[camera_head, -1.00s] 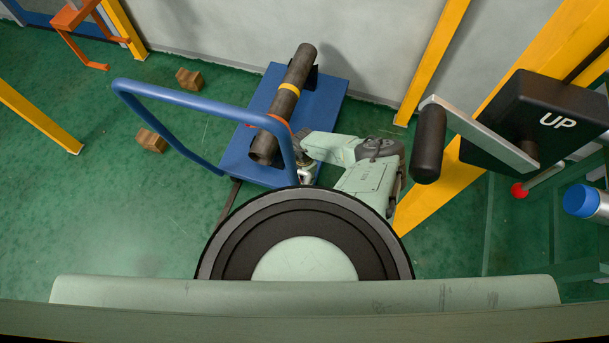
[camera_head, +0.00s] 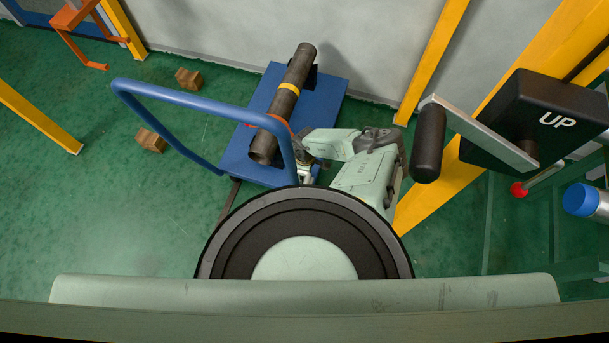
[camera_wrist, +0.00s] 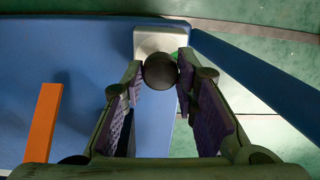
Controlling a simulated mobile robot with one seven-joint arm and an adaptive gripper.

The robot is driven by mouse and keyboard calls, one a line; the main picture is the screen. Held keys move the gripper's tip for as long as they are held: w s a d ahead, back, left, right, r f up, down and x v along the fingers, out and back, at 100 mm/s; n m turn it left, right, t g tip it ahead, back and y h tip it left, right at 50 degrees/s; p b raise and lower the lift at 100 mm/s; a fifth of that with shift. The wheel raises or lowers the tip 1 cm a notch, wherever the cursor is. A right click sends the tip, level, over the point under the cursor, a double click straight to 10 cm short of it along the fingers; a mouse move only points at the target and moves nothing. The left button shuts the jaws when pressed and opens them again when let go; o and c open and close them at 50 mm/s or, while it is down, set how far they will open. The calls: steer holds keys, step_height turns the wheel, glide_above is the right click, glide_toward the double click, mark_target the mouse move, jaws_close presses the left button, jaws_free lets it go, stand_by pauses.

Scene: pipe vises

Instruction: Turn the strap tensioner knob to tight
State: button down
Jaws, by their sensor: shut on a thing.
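The strap tensioner knob (camera_wrist: 160,70) is dark and round in the wrist view, in front of a pale metal housing (camera_wrist: 158,38) at the edge of the blue cart deck. My gripper (camera_wrist: 161,78) is shut on the knob, one finger on each side. In the head view my gripper (camera_head: 305,174) is small and partly hidden at the cart's near right edge. Any marks on the knob are too small or hidden to read. A flat orange strip (camera_wrist: 40,125) lies at left in the wrist view.
The blue cart (camera_head: 325,100) carries a dark pipe (camera_head: 297,70) with a yellow band. Its blue handle rail (camera_head: 205,101) arches over the near left side. Wood blocks (camera_head: 150,141) lie on the green floor. A crank marked UP (camera_head: 560,115) and yellow posts stand at right.

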steer(key=shift+d+m, duration=0.1)
steer(key=shift+m, duration=0.8)
steer(key=c, duration=1.2)
jaws_free()
steer(key=shift+c, duration=0.2)
steer(key=shift+w+r, duration=0.1)
steer(key=shift+r, duration=3.65)
